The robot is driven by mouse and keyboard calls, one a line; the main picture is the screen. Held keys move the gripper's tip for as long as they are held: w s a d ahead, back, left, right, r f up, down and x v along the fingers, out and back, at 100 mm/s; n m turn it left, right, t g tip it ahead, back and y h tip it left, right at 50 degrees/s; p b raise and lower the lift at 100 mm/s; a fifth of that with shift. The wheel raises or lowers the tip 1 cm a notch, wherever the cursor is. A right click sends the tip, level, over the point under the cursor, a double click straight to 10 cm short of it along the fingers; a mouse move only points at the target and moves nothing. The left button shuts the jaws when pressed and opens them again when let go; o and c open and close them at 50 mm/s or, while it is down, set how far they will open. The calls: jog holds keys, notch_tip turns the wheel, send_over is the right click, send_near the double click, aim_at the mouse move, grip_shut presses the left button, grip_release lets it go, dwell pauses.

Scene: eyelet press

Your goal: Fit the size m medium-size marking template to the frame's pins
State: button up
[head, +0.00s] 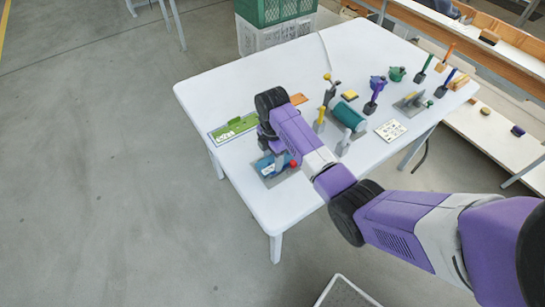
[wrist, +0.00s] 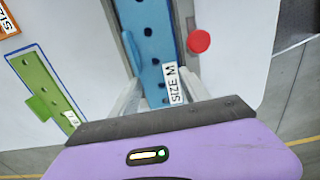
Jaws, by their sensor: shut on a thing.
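The blue size M template (wrist: 155,45) is a long strip with a row of dark holes and a white "SIZE M" label. My gripper (wrist: 162,88) is shut on its near end, one pale finger on each side. In the head view the blue template (head: 266,165) shows below my wrist, over the frame's grey plate (head: 287,174). Grey frame edges (wrist: 190,25) run along the template in the wrist view, with a red knob (wrist: 199,41) on the right. No pins are clearly visible, so I cannot tell whether the template is seated on them.
A green template (head: 235,127) lies in a blue-outlined place to the left. An orange template (head: 298,99) lies behind my wrist. Bottles, stamps and hand tools stand on the right of the white table (head: 230,88). The table's front left is clear.

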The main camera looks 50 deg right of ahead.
jog(key=shift+f, duration=0.35)
jog(key=o, duration=1.5)
jog(key=shift+c, duration=0.2)
jog(key=shift+r+p, duration=0.5)
jog(key=shift+r, duration=2.05)
